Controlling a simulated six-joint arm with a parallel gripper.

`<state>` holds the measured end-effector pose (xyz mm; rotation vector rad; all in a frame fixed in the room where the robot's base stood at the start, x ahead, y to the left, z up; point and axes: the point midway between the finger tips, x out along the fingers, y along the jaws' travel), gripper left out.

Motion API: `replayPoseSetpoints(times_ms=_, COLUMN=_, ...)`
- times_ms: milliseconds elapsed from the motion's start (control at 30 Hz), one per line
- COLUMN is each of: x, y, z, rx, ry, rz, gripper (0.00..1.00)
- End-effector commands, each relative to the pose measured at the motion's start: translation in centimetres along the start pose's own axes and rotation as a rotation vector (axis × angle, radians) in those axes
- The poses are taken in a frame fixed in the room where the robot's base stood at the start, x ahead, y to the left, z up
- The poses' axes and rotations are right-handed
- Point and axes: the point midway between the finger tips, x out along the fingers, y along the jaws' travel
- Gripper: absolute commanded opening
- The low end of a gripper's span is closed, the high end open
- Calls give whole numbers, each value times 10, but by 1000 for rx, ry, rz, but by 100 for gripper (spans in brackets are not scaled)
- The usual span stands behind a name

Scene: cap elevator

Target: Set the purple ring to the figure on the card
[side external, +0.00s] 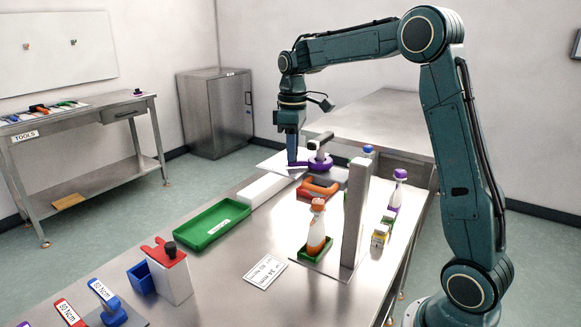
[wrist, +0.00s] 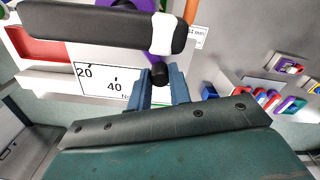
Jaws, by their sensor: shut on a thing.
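The purple ring (side external: 320,160) sits on a device at the far end of the bench, and part of it shows at the top of the wrist view (wrist: 138,20). My gripper (side external: 292,163) is at the ring's left side. In the wrist view, its blue fingers (wrist: 160,78) are shut on a small dark knob (wrist: 159,74), which appears to belong to the ring. A white scale plate (wrist: 95,85) beside it shows 20 and 40; the rest is hidden. A card (side external: 265,271) with upside-down print lies on the bench; its figure is too small to read surely.
A black handle with a white band (wrist: 100,25) crosses above the ring. An orange-red part (side external: 320,187) lies close by. A green tray (side external: 212,224), an orange-topped bottle (side external: 317,228) and a grey post (side external: 356,212) stand nearer. Bare bench lies around the card.

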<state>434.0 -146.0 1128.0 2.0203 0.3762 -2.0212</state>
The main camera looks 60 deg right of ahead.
Motion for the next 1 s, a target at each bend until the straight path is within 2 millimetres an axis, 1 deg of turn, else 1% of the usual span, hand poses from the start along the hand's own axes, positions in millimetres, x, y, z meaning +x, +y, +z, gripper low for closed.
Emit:
replayPoseSetpoints(times_ms=67, x=-1, y=0, z=0, rx=1, ry=2, rz=2, gripper=0)
replayPoseSetpoints(times_ms=100, x=-1, y=0, z=0, rx=1, ry=2, rz=2, gripper=26)
replayPoseSetpoints(times_ms=200, x=-1, y=0, z=0, rx=2, ry=2, rz=1, gripper=42)
replayPoseSetpoints(times_ms=500, x=-1, y=0, z=0, rx=2, ry=1, rz=1, gripper=42)
replayPoseSetpoints(times_ms=667, x=-6, y=0, z=0, rx=2, ry=2, rz=1, gripper=42)
replayPoseSetpoints(times_ms=867, x=-25, y=1, z=0, rx=2, ry=4, rz=3, gripper=42)
replayPoseSetpoints(times_ms=1000, x=-44, y=1, z=-1, rx=2, ry=4, rz=3, gripper=42)
